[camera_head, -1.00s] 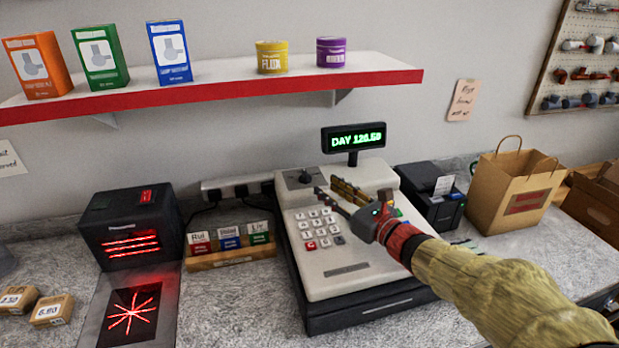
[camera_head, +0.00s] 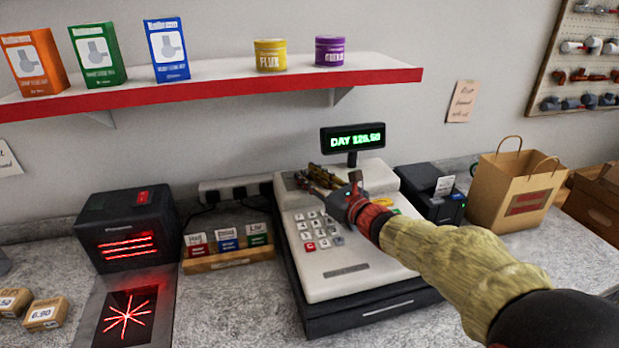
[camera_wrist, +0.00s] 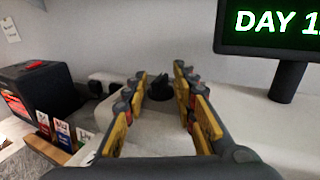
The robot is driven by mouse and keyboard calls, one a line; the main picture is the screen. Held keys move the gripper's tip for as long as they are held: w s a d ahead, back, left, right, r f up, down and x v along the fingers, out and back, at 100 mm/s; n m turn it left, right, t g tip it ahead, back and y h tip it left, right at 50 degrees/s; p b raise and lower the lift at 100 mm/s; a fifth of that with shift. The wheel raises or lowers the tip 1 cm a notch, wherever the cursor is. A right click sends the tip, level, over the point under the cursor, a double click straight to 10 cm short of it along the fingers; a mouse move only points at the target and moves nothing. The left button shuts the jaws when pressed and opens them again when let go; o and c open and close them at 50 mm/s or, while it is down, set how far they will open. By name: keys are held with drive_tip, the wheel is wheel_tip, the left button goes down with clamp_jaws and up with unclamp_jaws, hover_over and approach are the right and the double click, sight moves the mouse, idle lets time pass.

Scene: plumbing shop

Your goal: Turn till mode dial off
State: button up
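The till (camera_head: 352,268) is a pale cash register on the counter with a number keypad and a dark drawer base. Its display (camera_head: 353,138) on a post reads "DAY" and a green amount. The dark mode dial (camera_wrist: 160,88) shows in the wrist view on the till's upper left panel, ahead of and between my open fingertips. In the head view my gripper hides the dial. My gripper (camera_head: 309,176) reaches over the till's upper left part; in the wrist view its two yellow-padded fingers (camera_wrist: 160,80) are apart. I cannot tell whether they touch the dial.
A black scanner box (camera_head: 128,228) and card holder (camera_head: 230,255) stand left of the till. A receipt printer (camera_head: 432,195) and paper bag (camera_head: 515,190) stand right. A red-edged shelf (camera_head: 220,93) with boxes and tins runs above.

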drive_tip(key=c, duration=0.6)
clamp_jaws()
drive_tip(key=shift+w+d+n+g+y, duration=0.15)
drive_tip(key=shift+n+g+y, duration=0.35)
drive_tip(key=shift+y, duration=0.2)
drive_tip(key=shift+f+n+g+y+b, duration=0.1)
drive_tip(key=shift+n+g+y+b, duration=0.4)
drive_tip(key=shift+n+g+y, duration=0.6)
drive_tip(key=o, duration=0.8)
unclamp_jaws()
